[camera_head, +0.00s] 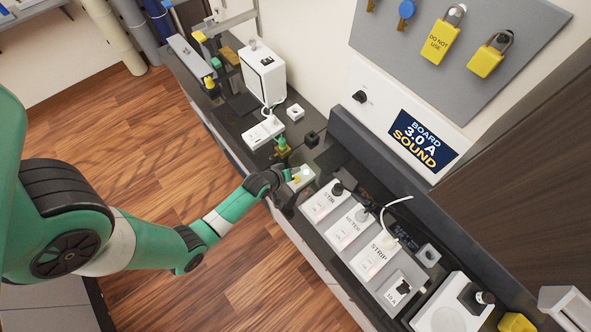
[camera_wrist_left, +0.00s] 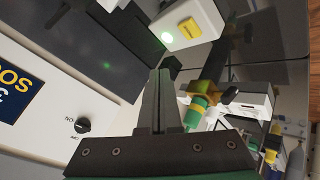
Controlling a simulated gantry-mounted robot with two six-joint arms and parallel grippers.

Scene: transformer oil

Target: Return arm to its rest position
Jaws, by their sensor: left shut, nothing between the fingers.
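My left arm, green and grey, comes in from the left in the head view. Its gripper (camera_head: 287,175) is over the dark bench, close beside a small white box with a yellow button (camera_head: 301,179). In the left wrist view the gripper (camera_wrist_left: 163,98) has its fingers together with nothing between them. The white box (camera_wrist_left: 190,22) shows beyond the fingertips, with a lit green spot beside its yellow button. I cannot tell whether the fingers touch it. My right gripper is not in view.
A green and yellow fitting (camera_head: 282,148) stands just behind the gripper, also in the wrist view (camera_wrist_left: 200,108). White switch units (camera_head: 350,225) line the bench to the right. A wall board with yellow padlocks (camera_head: 440,40) hangs behind. Open wooden floor (camera_head: 130,150) lies left.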

